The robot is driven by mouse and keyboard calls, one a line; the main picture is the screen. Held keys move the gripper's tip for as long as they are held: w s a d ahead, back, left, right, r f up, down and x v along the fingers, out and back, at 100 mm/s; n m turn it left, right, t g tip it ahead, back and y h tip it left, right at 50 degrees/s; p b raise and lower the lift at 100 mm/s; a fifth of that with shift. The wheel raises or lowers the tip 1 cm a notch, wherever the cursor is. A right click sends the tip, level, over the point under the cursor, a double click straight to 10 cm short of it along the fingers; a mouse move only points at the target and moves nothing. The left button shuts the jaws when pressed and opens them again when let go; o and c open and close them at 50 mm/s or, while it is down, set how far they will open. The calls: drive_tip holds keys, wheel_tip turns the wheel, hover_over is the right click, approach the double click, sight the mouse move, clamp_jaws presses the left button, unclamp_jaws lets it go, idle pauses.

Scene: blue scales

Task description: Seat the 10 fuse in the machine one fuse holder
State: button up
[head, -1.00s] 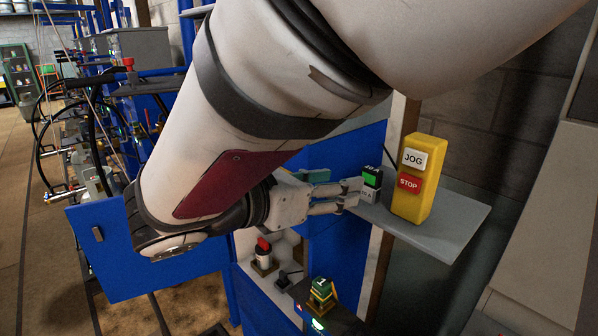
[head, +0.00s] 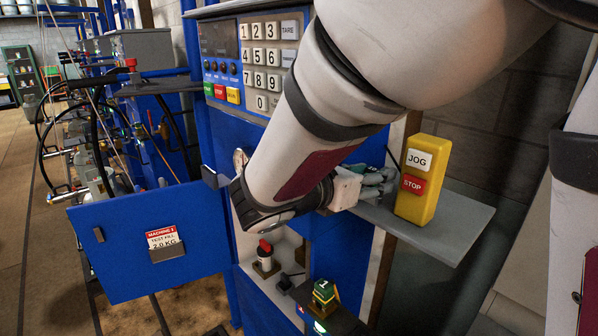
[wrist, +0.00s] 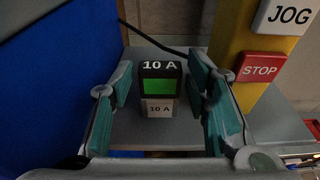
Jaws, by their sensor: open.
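The 10 A fuse (wrist: 160,88) is a small black block with a green window and white 10 A labels. It stands upright on a grey shelf (wrist: 155,135). In the wrist view my gripper (wrist: 161,85) is open, with one teal-padded finger on each side of the fuse and a gap on both sides. I cannot clearly pick out the machine one fuse holder; an open blue door (head: 150,250) carries a MACHINE 1 label (head: 165,238).
A yellow JOG/STOP pendant (head: 423,180) stands on the shelf just right of my gripper. A blue panel is close on the left in the wrist view. A keypad (head: 267,60) is above.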

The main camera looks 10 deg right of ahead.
drive_tip(key=shift+x, duration=0.9)
clamp_jaws()
drive_tip(key=shift+r, duration=0.1)
